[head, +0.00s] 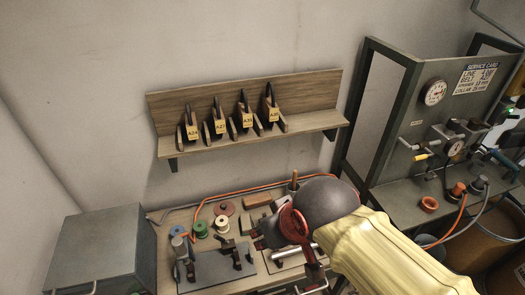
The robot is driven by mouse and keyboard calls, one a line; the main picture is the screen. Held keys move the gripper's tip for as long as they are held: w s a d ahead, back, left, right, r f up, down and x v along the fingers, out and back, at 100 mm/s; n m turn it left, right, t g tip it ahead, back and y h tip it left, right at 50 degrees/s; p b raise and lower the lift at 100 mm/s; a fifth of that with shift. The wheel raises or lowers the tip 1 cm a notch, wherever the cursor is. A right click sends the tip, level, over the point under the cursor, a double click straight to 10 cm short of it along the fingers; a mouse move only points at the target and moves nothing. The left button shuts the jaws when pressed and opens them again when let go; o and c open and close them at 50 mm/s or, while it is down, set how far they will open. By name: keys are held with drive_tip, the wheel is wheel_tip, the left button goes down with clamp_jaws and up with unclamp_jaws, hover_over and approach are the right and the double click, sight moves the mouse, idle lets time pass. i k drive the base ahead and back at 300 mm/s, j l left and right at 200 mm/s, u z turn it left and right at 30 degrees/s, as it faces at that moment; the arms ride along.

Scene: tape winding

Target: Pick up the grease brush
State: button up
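My arm, with a yellow sleeve and a dark grey rounded wrist, reaches over the workbench (205,278) from the lower right. My gripper (268,231) is low over the bench, left of the wrist, and partly hidden by the arm. Its fingers are too small and dark to tell whether they are open or shut. An upright brown handle (293,181) stands at the back of the bench, just behind the wrist. It may be the grease brush, but its lower part is hidden and no bristles show.
A metal fixture (215,266) occupies the front. A wall shelf (230,143) holds several labelled holders above. A grey box (95,255) stands left; a gauge panel (390,120) stands right.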

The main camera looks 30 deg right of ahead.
sight(294, 178)
drive_tip(key=z, duration=1.1)
drive_tip(key=l+u, duration=0.7)
drive_tip(key=l, duration=0.2)
drive_tip(key=k+j, duration=0.05)
